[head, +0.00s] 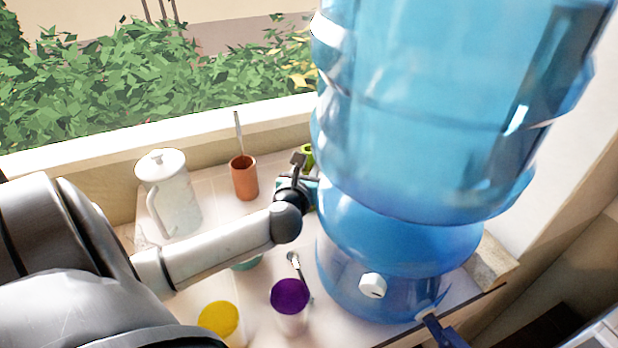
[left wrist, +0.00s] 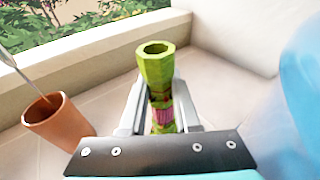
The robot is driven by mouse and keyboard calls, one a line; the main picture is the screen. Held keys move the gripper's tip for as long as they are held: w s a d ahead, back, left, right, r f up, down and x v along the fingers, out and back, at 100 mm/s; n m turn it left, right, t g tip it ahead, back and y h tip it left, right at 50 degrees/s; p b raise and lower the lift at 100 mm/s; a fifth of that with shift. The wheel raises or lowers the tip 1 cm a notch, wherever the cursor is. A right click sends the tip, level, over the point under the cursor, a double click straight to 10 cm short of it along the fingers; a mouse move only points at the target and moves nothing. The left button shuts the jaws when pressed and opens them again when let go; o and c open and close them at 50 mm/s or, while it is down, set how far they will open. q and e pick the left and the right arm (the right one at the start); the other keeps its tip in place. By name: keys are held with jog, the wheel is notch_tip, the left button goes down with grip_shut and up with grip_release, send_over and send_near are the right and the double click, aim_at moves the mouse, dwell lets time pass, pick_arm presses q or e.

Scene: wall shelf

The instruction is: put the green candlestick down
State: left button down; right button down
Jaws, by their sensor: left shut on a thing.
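The green candlestick (left wrist: 155,68) stands between the fingers of my left gripper (left wrist: 159,98) in the left wrist view. It is faceted, with an open round top and a pink band lower down. The gripper is shut on it and the candlestick looks about upright. Its base is hidden, so I cannot tell whether it touches the surface. In the head view a bit of the green candlestick (head: 308,154) shows past my left gripper (head: 300,168), close to the big blue bottle. My right gripper is not in view.
The blue water bottle (head: 420,110) stands close on the right. A terracotta cup (head: 244,178) holding a stick and a white lidded jug (head: 170,195) are at left. Purple-topped (head: 290,297) and yellow-topped (head: 218,319) cups are in front. Bare tiles (left wrist: 215,85) lie behind the candlestick.

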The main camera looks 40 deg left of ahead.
aim_at(307, 151)
pick_arm(q)
jog(key=shift+r, duration=0.2)
jog(key=shift+r, duration=0.25)
notch_tip(307, 151, up, 3)
jog(key=shift+s+a+f+p, duration=0.1)
jog(key=shift+s+p, duration=0.05)
jog(key=shift+p, duration=0.2)
jog(key=s+a, duration=0.4)
jog(key=s, duration=0.3)
jog(key=s+a, duration=0.4)
jog(key=s, duration=0.4)
jog(key=shift+s+b, duration=0.3)
jog(key=shift+b, duration=0.15)
